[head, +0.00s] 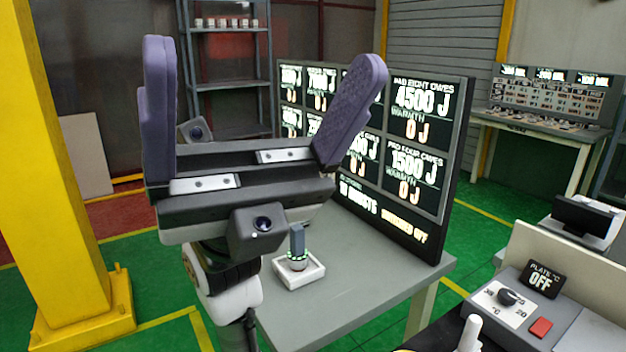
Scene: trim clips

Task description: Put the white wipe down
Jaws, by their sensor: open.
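My gripper (262,62) is raised in the left half of the head view, in front of the grey table and the board. Its two purple-grey padded fingers point up and stand wide apart, with nothing between them. I cannot make out a white wipe anywhere in this view. My gripper body hides part of the table and whatever is behind it.
A grey table (345,285) bears a small white tray (311,276) with a grey upright item (298,243) and a display board (415,160). A yellow pillar (60,180) stands left. A hot-plate panel (530,305) is at lower right.

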